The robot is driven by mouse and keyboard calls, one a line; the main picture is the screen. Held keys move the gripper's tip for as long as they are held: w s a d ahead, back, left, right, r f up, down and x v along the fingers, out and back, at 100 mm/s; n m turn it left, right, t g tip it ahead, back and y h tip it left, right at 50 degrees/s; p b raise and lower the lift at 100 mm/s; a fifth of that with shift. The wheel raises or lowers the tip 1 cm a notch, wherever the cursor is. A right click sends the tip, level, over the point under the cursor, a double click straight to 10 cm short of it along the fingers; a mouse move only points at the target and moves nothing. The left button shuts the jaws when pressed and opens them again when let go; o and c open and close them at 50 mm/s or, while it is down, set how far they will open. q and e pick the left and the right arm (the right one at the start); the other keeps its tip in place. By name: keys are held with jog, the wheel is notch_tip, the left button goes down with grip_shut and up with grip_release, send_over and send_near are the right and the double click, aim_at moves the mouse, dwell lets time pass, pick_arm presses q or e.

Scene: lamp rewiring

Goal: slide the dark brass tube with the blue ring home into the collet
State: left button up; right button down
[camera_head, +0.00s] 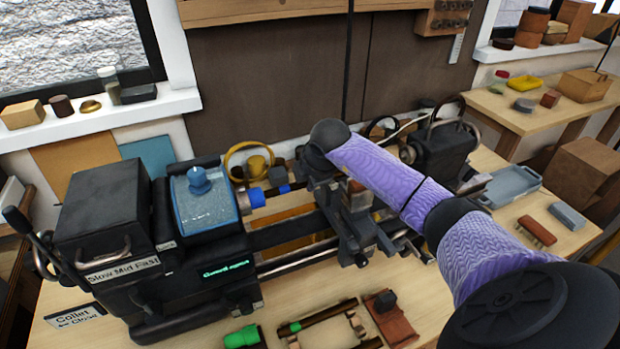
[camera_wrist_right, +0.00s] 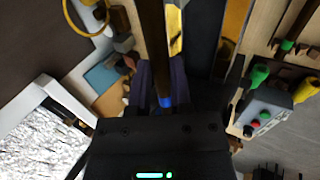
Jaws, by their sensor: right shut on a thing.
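In the right wrist view, the dark tube (camera_wrist_right: 152,40) runs down the picture between the fingers of my right gripper (camera_wrist_right: 162,75). Its blue ring (camera_wrist_right: 166,101) lies close to the palm. My right gripper is shut on the tube. In the head view, my purple right arm reaches over the lathe and hides most of the hand. A blue nose (camera_head: 257,197) sticks out of the right side of the lathe's headstock, where the collet seems to be. A small blue band (camera_head: 284,188) shows just right of it. I cannot tell whether the tube touches the collet. My left gripper is out of view.
The dark headstock (camera_head: 100,210) with its blue cover (camera_head: 203,200) stands at the left. The tailstock (camera_head: 441,150) is behind my arm. A yellow ring (camera_head: 248,150) stands behind the bed. A green-knobbed part (camera_head: 242,338) and a reddish block (camera_head: 391,318) lie in front. A grey tray (camera_head: 510,186) is right.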

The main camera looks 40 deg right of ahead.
jog(key=shift+w+a, duration=0.25)
jog(key=shift+a, duration=0.5)
jog(key=shift+w+a, duration=0.2)
jog(key=shift+a, duration=0.5)
jog(key=shift+c, duration=2.3)
grip_release()
send_near(295, 185)
jog(key=shift+s+a+r, duration=0.1)
jog(key=shift+s+r, duration=0.1)
jog(key=shift+r, duration=0.25)
